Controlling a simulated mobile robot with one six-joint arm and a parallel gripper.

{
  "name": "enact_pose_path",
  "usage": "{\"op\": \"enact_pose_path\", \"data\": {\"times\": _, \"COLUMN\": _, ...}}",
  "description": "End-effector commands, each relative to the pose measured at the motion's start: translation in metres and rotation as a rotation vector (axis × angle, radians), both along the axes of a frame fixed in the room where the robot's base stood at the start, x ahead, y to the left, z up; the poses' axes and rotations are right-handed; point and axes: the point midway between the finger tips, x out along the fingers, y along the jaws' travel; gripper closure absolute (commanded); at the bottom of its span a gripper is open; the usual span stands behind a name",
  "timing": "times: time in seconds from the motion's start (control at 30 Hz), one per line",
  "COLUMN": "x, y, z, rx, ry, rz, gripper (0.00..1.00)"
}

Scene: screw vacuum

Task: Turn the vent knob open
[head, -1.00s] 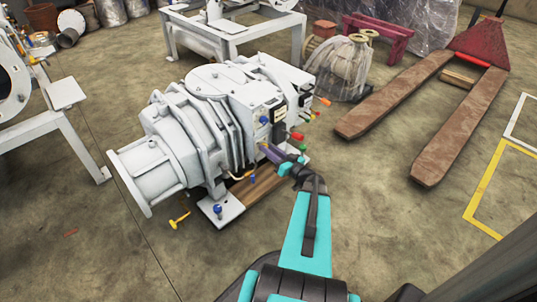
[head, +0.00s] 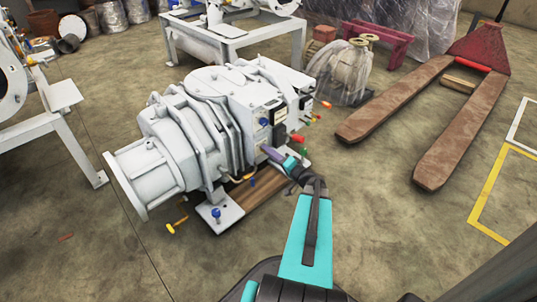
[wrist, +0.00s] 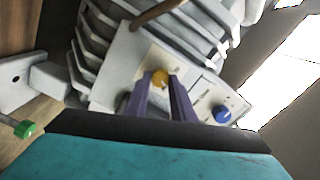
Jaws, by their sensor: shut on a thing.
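The white vacuum machine (head: 215,125) stands on the floor left of my arm. In the wrist view, a small round orange knob (wrist: 160,77) sits on a pale plate on its side. My gripper (wrist: 161,84) has its purple fingers on either side of this knob, shut on it. In the head view, my gripper (head: 267,152) reaches the machine's near right side, and the orange knob is hidden. A blue knob (wrist: 222,113) on a panel lies right of the fingers in the wrist view. I cannot read a label that names the vent knob.
Red (head: 298,138) and green (head: 304,152) knobs stick out just right of my gripper. A pallet jack (head: 460,125) stands at right. The floor between is clear.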

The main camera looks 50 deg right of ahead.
Motion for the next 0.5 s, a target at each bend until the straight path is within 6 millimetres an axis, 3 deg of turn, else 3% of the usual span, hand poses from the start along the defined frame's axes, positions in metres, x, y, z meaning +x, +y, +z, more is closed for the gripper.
{"op": "enact_pose_path", "data": {"times": 0.5, "x": 0.0018, "y": 0.0010, "z": 0.0000, "rx": 0.277, "ry": -0.021, "rz": 0.005, "gripper": 1.00}}
